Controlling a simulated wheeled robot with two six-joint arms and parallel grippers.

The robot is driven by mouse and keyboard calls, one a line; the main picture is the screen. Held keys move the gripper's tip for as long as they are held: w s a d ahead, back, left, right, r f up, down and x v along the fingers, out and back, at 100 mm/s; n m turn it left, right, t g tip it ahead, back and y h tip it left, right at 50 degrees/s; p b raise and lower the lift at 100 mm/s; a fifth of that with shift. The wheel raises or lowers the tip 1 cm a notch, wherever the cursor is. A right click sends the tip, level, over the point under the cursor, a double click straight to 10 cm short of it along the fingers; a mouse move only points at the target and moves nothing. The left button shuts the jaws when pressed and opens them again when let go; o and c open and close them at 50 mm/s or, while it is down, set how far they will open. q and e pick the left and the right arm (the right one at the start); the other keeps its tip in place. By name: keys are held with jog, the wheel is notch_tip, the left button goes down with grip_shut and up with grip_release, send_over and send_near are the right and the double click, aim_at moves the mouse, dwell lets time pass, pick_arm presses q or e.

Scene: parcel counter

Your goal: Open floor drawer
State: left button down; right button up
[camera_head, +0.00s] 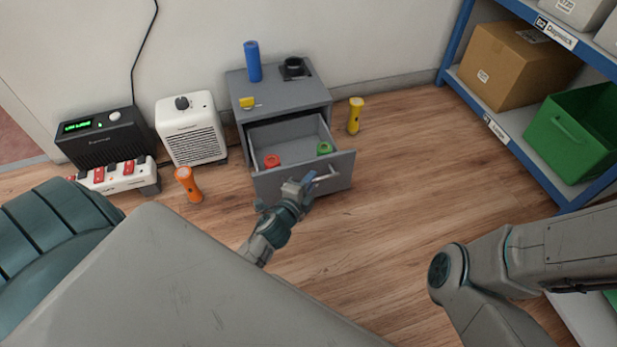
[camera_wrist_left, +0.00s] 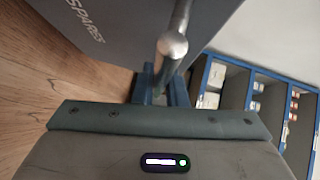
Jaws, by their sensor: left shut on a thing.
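The grey floor drawer unit (camera_head: 289,92) stands on the wood floor against the wall. Its drawer (camera_head: 340,172) is pulled out, and its inside shows. A red tape-like ring (camera_head: 271,160) and a green one (camera_head: 324,148) lie in it. My left gripper (camera_head: 309,181) is at the drawer's front, shut on the bar handle (camera_head: 327,176). In the left wrist view the metal handle (camera_wrist_left: 173,45) runs between the blue fingers, and the drawer front (camera_wrist_left: 120,30) reads "SPARES". My right arm shows at the right of the head view, but its gripper does not.
A heater (camera_head: 191,130) is left; shelving (camera_head: 459,42) is right. Floor ahead of the drawer is clear.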

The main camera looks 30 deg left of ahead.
dwell(0.4)
pick_arm(q)
jog(key=c, duration=1.5)
grip_release()
jog(key=shift+s, duration=0.1)
jog(key=shift+s+d+r+b, duration=0.15)
jog(key=shift+s+r+b, duration=0.15)
jog(key=shift+s, duration=1.45)
jog(key=shift+s+d+r+b, duration=0.1)
jog(key=shift+s+r+b, duration=0.2)
jog(key=shift+s, duration=1.5)
jog(key=shift+s+d+r+b, duration=0.2)
jog(key=shift+s+b, duration=0.2)
jog(key=shift+s, duration=1.35)
